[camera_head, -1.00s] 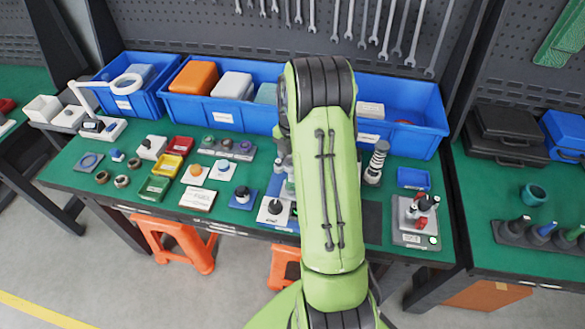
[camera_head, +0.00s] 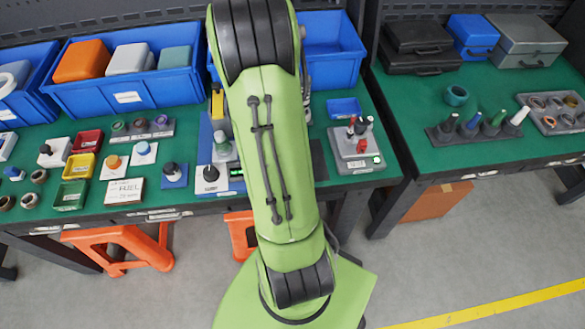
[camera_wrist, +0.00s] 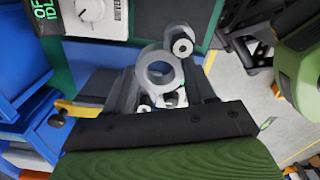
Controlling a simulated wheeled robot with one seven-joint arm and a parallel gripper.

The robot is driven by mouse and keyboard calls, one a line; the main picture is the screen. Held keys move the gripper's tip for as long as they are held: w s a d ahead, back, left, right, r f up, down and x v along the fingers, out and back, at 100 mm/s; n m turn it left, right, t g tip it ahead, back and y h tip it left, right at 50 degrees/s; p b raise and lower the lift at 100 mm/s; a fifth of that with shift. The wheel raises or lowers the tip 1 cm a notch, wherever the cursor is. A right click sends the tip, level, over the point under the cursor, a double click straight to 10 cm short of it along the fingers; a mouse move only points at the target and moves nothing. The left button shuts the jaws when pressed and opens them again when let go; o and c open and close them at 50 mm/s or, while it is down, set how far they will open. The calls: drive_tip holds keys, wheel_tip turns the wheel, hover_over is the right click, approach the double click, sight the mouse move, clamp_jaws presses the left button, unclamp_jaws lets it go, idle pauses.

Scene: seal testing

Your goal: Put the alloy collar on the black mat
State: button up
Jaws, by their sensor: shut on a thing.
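My gripper (camera_wrist: 160,84) shows in the wrist view, with one finger on each side of a pale grey metal ring, which I take for the alloy collar (camera_wrist: 143,66). It is shut on the collar and holds it with its hole facing the camera. In the head view my arm hides the gripper and the collar. The black mat (camera_head: 319,160) is a dark patch on the green bench, just right of my arm and partly hidden by it. A dark patch at the top of the wrist view (camera_wrist: 174,14) looks like the same mat.
A grey tester with red and black parts (camera_head: 352,148) stands right of the mat, with a small blue tray (camera_head: 343,108) behind. Blue bins (camera_head: 335,55) line the back. Plates and small parts crowd the bench left of my arm. A small grey cylinder (camera_wrist: 182,44) shows beyond the collar.

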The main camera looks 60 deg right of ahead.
drive_tip(key=s+d+f+m+b, duration=0.1)
drive_tip(key=s+f+m+b, duration=0.4)
drive_tip(key=s+m, duration=0.35)
drive_tip(key=f+b, duration=0.1)
drive_tip(key=f, duration=0.2)
drive_tip(key=f+b, duration=0.1)
drive_tip(key=f, duration=0.2)
drive_tip(key=f+b, duration=0.1)
drive_tip(key=f, duration=0.2)
drive_tip(key=shift+s+d+f, duration=0.15)
drive_tip(key=shift+d+f, duration=0.1)
drive_tip(key=shift+f, duration=0.15)
drive_tip(key=shift+f, duration=0.1)
drive_tip(key=o, duration=1.2)
